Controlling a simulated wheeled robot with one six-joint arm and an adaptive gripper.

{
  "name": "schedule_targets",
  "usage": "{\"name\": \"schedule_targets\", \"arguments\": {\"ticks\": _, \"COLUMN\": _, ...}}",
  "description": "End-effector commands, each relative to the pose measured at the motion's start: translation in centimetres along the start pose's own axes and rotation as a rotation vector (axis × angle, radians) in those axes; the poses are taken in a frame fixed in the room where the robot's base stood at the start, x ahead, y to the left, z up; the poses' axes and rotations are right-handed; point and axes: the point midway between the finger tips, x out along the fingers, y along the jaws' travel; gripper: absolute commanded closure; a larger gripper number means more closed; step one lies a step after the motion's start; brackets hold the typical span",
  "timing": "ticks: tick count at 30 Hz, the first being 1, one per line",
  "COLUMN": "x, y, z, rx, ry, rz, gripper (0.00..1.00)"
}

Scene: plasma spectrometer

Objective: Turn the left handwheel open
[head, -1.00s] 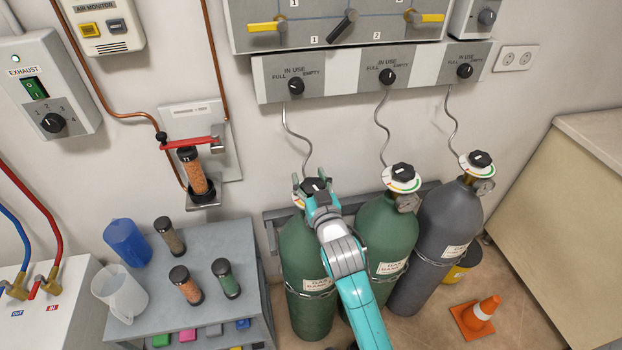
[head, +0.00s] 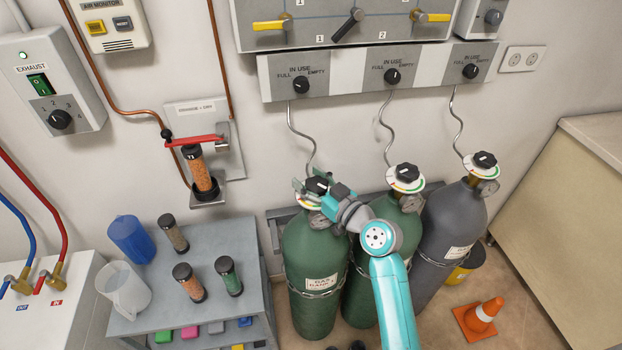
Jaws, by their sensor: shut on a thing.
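The left handwheel (head: 317,186) is a black knob on top of the left green gas cylinder (head: 313,255). My gripper (head: 316,190) is at this knob with its fingers around it, shut on it. My wrist comes in from the right, over the middle cylinder's shoulder. Part of the white dial ring under the knob is hidden by the gripper. The middle handwheel (head: 407,173) on the second green cylinder and the right handwheel (head: 484,160) on the grey cylinder (head: 451,230) stand free, each above a white dial with coloured marks.
A grey bench (head: 225,245) with several small sample tubes, a blue beaker (head: 130,240) and a clear jug (head: 123,289) stands at left. The wall panel (head: 345,75) with knobs is above.

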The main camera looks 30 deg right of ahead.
Motion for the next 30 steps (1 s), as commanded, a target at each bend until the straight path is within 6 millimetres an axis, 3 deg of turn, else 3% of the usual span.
{"name": "schedule_targets", "arguments": {"ticks": 18, "x": -0.2, "y": -0.9, "z": 0.2, "rx": 0.002, "ry": -0.004, "rz": -0.443, "gripper": 0.76}}
{"name": "schedule_targets", "arguments": {"ticks": 30, "x": -0.4, "y": -1.3, "z": 0.3, "rx": 0.003, "ry": -0.006, "rz": -0.57, "gripper": 0.76}}
